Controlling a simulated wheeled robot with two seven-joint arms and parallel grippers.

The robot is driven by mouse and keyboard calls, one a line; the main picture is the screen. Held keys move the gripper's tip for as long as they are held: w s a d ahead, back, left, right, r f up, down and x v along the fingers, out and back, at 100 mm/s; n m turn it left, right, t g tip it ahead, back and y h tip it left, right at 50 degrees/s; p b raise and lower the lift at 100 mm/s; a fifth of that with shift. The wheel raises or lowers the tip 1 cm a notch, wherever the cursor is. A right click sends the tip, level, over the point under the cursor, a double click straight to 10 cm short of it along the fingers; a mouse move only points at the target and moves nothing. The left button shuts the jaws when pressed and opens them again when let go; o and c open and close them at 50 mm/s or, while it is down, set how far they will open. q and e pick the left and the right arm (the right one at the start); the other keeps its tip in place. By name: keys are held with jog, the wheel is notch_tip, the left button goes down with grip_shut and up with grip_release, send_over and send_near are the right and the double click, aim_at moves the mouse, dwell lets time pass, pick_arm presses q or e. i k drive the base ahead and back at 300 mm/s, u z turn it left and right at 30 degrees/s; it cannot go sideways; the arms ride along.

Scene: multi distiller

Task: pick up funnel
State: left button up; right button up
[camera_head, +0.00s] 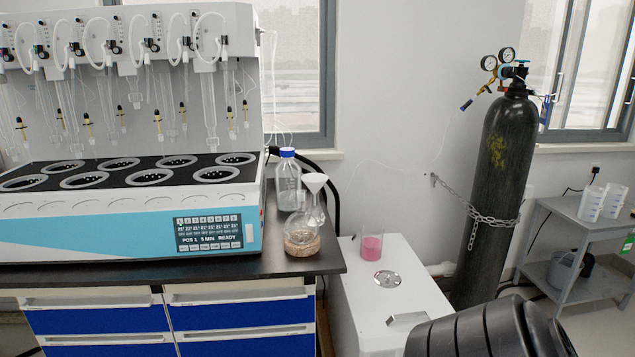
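A white funnel (315,184) is upright near the right end of the dark bench top, its stem pointing down at a clear glass vessel. A round glass flask (302,239) with brownish grains in it stands just in front. I cannot tell exactly which glass neck the stem sits in, as the clear glass overlaps. Neither of my grippers shows in the head view. A dark ribbed part of my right arm seems to fill the lower right corner.
A clear bottle with a blue cap (288,181) stands just left of the funnel. The multi distiller (130,215) fills the bench to the left. A beaker of pink liquid (372,246) stands on a white cabinet (345,290) at right. A chained gas cylinder (497,170) stands farther right.

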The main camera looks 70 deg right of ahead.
aim_at(315, 181)
jog(key=z, duration=0.9)
jog(key=i, duration=0.9)
jog(key=z, duration=1.05)
